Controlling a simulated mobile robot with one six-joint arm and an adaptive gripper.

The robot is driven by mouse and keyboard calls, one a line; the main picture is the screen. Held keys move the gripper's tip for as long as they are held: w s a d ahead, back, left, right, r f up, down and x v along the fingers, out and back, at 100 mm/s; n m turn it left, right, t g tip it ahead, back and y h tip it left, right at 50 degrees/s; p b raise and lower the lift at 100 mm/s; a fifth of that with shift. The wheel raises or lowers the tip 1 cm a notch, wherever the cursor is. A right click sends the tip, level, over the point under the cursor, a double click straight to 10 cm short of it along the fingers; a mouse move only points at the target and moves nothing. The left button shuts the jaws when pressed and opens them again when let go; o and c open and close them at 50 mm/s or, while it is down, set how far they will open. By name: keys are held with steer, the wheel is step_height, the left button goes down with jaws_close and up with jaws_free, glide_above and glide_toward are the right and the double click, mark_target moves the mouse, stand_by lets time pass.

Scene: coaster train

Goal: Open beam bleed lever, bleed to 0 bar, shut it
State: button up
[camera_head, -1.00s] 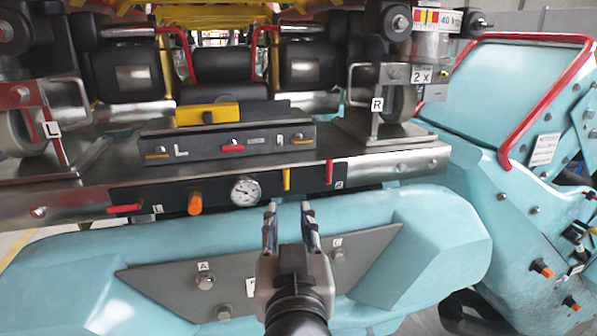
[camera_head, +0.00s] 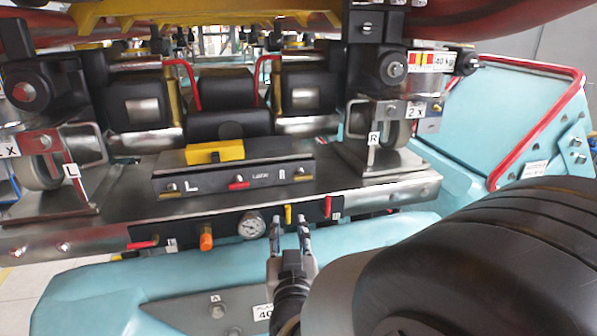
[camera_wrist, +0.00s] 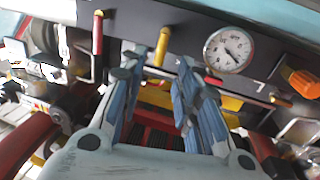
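A dark panel on the front beam carries a round white gauge (camera_head: 251,224), a yellow lever (camera_head: 288,214), a red lever (camera_head: 328,207), an orange knob (camera_head: 206,237) and another red lever (camera_head: 142,243) at left. I cannot tell which lever is the bleed lever, nor read the gauge value. My gripper (camera_head: 290,222) is open just below the yellow lever. In the wrist view the yellow lever (camera_wrist: 162,46) shows between the open fingertips (camera_wrist: 157,68), with no clear contact. The gauge (camera_wrist: 228,50) and a red lever (camera_wrist: 98,32) flank it there.
A ledge box (camera_head: 235,177) with small levers and a yellow block (camera_head: 215,152) sits above the beam. Wheel brackets (camera_head: 374,150) flank it. A teal body (camera_head: 110,295) lies below. My arm covers the lower right.

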mark_target(288, 213)
steer(key=w, duration=0.6)
steer(key=shift+a+f, duration=0.1)
steer(key=shift+a, duration=0.15)
steer(key=shift+c, duration=0.2)
jaws_close()
